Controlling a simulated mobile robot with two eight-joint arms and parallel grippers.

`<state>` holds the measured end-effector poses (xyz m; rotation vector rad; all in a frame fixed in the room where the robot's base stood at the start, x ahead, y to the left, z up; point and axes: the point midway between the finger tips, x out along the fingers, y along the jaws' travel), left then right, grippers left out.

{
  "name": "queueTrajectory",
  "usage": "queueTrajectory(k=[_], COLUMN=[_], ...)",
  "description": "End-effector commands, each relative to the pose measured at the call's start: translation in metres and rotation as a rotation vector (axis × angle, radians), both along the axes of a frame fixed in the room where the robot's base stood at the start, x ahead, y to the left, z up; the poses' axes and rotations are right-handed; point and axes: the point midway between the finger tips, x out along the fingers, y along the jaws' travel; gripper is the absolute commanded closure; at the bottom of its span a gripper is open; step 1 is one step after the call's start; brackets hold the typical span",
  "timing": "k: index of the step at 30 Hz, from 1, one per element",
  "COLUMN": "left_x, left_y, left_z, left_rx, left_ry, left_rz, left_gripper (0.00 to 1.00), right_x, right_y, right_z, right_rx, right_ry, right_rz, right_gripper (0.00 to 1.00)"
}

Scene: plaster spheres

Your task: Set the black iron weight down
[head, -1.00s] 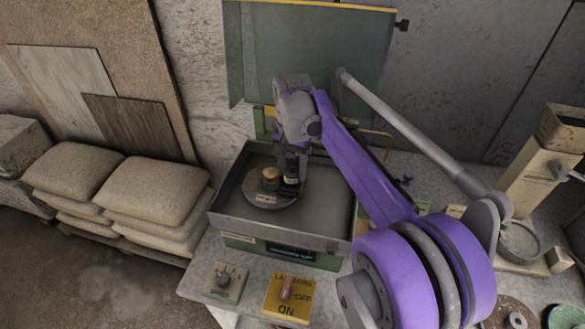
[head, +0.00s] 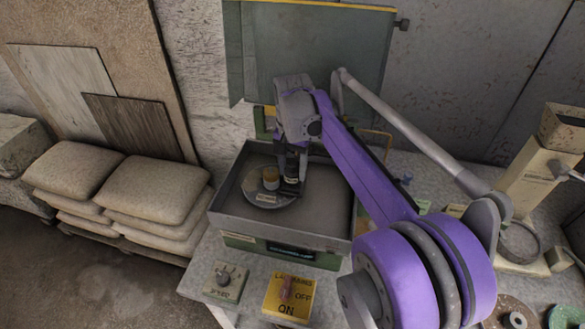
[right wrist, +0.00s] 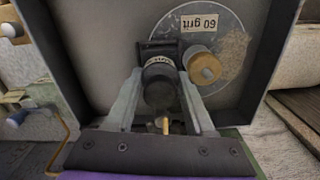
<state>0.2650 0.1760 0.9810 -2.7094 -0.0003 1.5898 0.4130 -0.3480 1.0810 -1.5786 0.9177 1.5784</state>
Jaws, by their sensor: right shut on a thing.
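The black iron weight (right wrist: 158,86), a dark cylinder with a pale label, is between the two fingers of my right gripper (right wrist: 160,105), which is shut on it. In the head view my right gripper (head: 291,182) points down into the grey tray, at the right edge of the round grey disc (head: 258,200). The disc shows a "60 grit" label in the right wrist view. I cannot tell whether the weight touches the surface under it. My left gripper is not in view.
The tray's raised rim (head: 275,234) surrounds the disc. The tray floor right of the disc is clear.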

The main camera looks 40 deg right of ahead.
Motion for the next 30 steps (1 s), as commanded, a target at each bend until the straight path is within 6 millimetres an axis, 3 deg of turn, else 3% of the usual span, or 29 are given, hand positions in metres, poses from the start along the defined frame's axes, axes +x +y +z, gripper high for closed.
queueTrajectory(k=[27, 28, 30], left_x=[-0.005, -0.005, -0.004], left_y=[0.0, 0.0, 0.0], left_z=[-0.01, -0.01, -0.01], left_rx=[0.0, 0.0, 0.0], left_ry=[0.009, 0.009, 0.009], left_rz=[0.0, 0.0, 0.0], left_gripper=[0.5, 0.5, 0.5], right_x=[0.0, 0.0, 0.0], right_y=[0.0, 0.0, 0.0], right_z=[-0.014, -0.014, -0.014], right_rx=[0.001, 0.0, 0.0], right_ry=[0.0, 0.0, 0.0], right_rz=[0.0, 0.0, 0.0], right_gripper=[1.0, 0.44, 0.32])
